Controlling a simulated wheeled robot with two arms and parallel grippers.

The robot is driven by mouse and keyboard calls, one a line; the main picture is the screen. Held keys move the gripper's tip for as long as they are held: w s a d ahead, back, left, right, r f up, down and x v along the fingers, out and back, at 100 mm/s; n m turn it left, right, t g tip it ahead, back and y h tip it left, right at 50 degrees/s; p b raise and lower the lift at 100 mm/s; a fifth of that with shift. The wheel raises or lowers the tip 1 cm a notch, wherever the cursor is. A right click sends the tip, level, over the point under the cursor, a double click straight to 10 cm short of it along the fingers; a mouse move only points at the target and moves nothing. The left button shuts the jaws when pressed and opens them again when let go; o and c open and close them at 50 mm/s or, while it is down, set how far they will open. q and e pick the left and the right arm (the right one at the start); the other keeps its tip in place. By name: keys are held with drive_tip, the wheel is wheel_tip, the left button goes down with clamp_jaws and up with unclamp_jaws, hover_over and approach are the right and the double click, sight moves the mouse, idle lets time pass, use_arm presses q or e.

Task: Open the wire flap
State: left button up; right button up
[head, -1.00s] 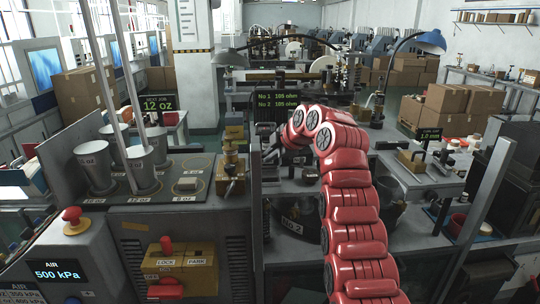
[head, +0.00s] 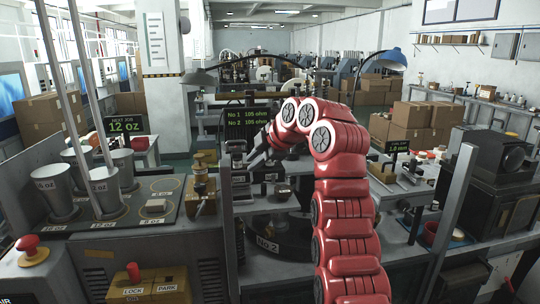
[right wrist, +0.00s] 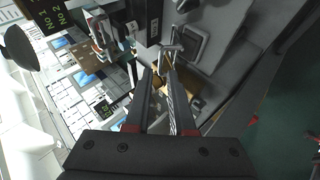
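My right arm reaches up the middle of the head view, and my right gripper (head: 258,160) is over the bench unit below the No 1 / No 2 display (head: 246,117). In the right wrist view my right gripper (right wrist: 160,70) has its two dark fingers apart. A bright metal T-shaped handle (right wrist: 171,47) shows just beyond the fingertips; I cannot tell whether it touches them. I cannot make out the wire flap for certain in either view. My left gripper is not in view.
At left, metal cups (head: 103,190) stand on a dark tray (head: 165,217) beside tall posts. A lock/park block (head: 150,284) is at lower left. A slanted grey post (head: 455,205) and dark machine (head: 495,185) stand at right. Cardboard boxes (head: 425,115) stand behind.

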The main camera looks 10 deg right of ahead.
drive_tip(key=v, duration=0.9)
drive_tip(key=shift+s+d, duration=0.15)
drive_tip(key=shift+s, duration=0.1)
drive_tip(key=shift+r, duration=0.15)
